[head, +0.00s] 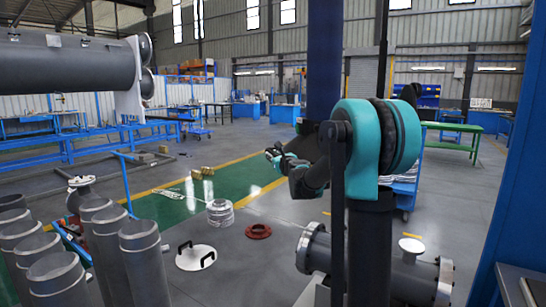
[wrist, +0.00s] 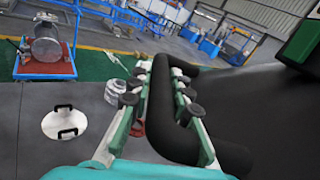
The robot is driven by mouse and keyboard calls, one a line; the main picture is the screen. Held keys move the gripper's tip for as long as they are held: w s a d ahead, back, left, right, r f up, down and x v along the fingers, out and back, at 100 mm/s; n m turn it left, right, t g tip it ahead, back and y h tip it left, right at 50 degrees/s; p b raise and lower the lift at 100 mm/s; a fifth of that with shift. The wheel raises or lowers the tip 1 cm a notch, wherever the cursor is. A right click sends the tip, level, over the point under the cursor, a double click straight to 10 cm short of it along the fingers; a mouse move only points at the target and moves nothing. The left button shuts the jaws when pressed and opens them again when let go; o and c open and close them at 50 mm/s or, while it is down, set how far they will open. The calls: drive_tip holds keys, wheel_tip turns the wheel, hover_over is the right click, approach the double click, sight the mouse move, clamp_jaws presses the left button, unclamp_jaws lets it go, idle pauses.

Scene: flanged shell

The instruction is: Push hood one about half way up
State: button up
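The left finger stands off the tube; touch on the right side cannot be told. I cannot tell for sure that this tube and surface belong to hood one. In the head view my gripper (head: 275,157) is small and left of my teal arm joint.
Grey pipes (head: 140,260) stand at the lower left. A white disc with two black handles (head: 196,257), a red ring (head: 258,231) and a flanged grey shell (head: 400,275) are on the floor. A large horizontal cylinder (head: 70,66) is at left. The green aisle is mostly clear.

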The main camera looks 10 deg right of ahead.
clamp_jaws()
drive_tip(key=shift+r, duration=0.1)
wheel_tip(320, 180, up, 31)
drive_tip(key=shift+r, duration=0.1)
idle(0.4)
drive_tip(key=o, duration=0.7)
unclamp_jaws()
drive_tip(key=shift+c, duration=0.2)
